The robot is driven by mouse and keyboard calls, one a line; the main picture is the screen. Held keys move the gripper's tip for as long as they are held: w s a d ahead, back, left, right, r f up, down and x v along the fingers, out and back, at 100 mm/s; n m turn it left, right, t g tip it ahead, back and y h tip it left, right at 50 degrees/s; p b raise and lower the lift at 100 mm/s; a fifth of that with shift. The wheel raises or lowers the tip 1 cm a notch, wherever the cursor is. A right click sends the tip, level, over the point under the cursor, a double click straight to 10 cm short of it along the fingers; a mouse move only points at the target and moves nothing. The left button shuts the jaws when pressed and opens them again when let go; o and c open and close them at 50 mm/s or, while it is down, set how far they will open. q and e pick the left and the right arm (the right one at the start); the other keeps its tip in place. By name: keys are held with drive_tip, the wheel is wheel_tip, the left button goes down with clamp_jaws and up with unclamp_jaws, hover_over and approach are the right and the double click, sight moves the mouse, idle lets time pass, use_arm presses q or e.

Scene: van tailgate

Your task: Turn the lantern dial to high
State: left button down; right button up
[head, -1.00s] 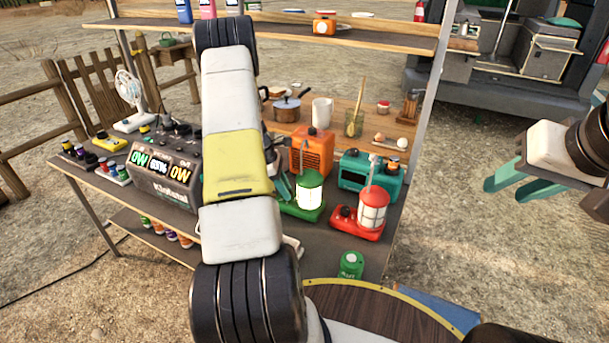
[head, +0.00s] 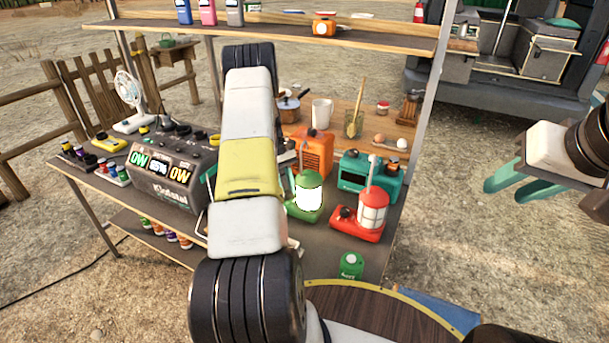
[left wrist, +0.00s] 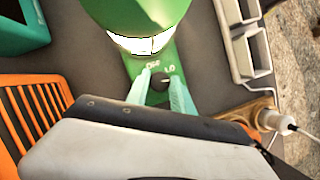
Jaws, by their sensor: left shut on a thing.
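The green lantern (head: 304,207) stands on the table with its globe glowing bright white. In the left wrist view its lit globe (left wrist: 130,44) is at the top and its black dial (left wrist: 159,81) is below, on the green base. Labels reading OFF and LO show beside the dial; other markings are hidden, and its exact setting is hard to read. My left gripper (left wrist: 160,92) is shut on the dial, one teal finger on each side. In the head view my left arm hides most of this gripper. My right gripper (head: 515,183) is open and empty, off to the right.
A red lantern (head: 372,212), unlit, and a teal device (head: 366,176) stand right of the green lantern. An orange grilled box (head: 313,150) is behind it. A power station (head: 168,180) stands left. A green can (head: 351,265) is near the front.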

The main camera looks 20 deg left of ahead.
use_arm(q)
drive_tip(key=shift+w+d+m+g+y, duration=0.1)
drive_tip(key=shift+m+g+y, duration=0.2)
drive_tip(key=shift+m, duration=0.8)
drive_tip(key=shift+d+m+g+y, duration=0.1)
drive_tip(key=shift+m+g+y, duration=0.15)
drive_tip(key=shift+m, duration=0.85)
drive_tip(key=c, duration=1.1)
unclamp_jaws()
drive_tip(key=shift+a+r, duration=0.1)
drive_tip(key=v, duration=0.7)
drive_tip(key=shift+w+r, duration=0.2)
drive_tip(key=shift+r, duration=0.05)
